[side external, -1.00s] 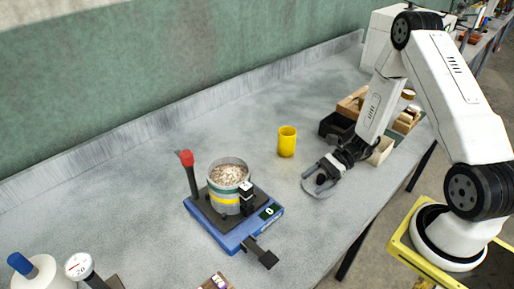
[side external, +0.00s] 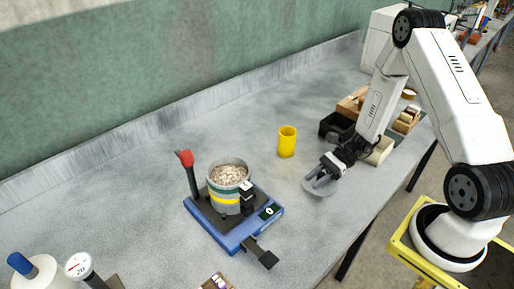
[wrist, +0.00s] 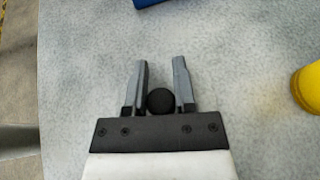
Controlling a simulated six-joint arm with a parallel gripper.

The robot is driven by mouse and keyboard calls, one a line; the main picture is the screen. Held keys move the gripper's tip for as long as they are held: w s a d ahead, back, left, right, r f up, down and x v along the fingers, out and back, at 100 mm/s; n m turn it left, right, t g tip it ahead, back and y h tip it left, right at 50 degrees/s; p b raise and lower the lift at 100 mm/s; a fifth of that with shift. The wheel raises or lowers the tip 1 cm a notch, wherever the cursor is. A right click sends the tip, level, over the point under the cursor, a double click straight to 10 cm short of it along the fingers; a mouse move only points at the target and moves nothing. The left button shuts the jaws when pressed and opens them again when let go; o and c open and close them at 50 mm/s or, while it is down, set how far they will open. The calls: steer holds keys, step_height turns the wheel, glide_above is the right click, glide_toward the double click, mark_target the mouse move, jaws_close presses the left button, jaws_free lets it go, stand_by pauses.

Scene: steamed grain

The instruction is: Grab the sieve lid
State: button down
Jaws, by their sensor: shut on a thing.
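The sieve lid (side external: 322,192) is a flat grey disc in the side external view, at the front right part of the bench. My gripper (side external: 314,183) is over it, pointing down-left. In the wrist view, a round black knob (wrist: 160,101) sits between the two grey fingers of my gripper (wrist: 160,66), near their bases. My gripper is shut on the lid by this knob. The lid's disc is hard to make out in the wrist view. I cannot tell whether the lid is clear of the bench. An open pot of grain (side external: 228,199) stands on a blue scale-like base (side external: 229,241).
A yellow cup (side external: 287,142) stands left of and behind my gripper; its edge shows in the wrist view (wrist: 310,87). A black bin (side external: 335,126) and wooden boxes are behind my wrist. A red-topped post (side external: 186,160) rises beside the pot. The bench's back left is clear.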

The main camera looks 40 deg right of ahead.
steer(key=shift+r, duration=0.65)
steer(key=s+a+r, duration=0.1)
steer(key=s+r, duration=1)
steer(key=s, duration=0.3)
steer(key=shift+a, duration=0.25)
steer(key=shift+w, duration=0.1)
